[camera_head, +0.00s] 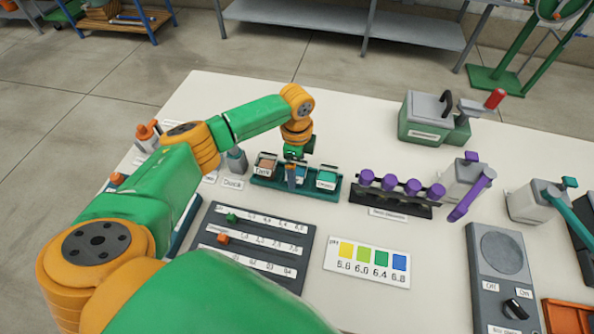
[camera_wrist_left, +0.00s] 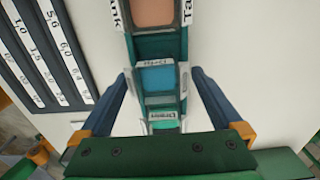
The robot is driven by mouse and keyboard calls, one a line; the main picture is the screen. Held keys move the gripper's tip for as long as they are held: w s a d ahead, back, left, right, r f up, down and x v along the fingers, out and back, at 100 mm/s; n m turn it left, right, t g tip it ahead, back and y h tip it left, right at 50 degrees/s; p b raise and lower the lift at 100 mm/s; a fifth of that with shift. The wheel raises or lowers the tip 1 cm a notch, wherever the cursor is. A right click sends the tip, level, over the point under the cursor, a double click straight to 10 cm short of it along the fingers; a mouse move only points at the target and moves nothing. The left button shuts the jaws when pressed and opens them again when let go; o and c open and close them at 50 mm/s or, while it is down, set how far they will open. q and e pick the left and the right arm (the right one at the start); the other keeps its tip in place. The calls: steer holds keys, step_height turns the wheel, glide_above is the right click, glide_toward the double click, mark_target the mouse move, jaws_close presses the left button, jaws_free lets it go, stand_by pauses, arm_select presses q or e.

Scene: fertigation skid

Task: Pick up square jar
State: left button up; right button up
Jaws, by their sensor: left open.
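Three square jars stand in a row in a green rack (camera_head: 330,195) on the white table. An orange-brown jar (camera_head: 266,163) labelled "Tank" is at the left, a blue jar (camera_head: 302,176) is in the middle, and a teal jar (camera_head: 327,176) is at the right. My left gripper (camera_head: 292,170) points down over the rack and partly hides the blue jar. In the left wrist view its open fingers (camera_wrist_left: 160,85) lie on either side of the row, near the blue jar (camera_wrist_left: 157,79). Nothing is held. My right gripper is not in view.
A rack of purple-topped parts (camera_head: 390,204) stands right of the jars. A dark scale board (camera_head: 255,245) and a pH colour card (camera_head: 367,262) lie in front. A green-grey box (camera_head: 425,125) is behind. White table is clear behind the jars.

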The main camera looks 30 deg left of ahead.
arm_select(q)
steer(key=shift+s+r, duration=0.1)
steer(key=c, duration=1.1)
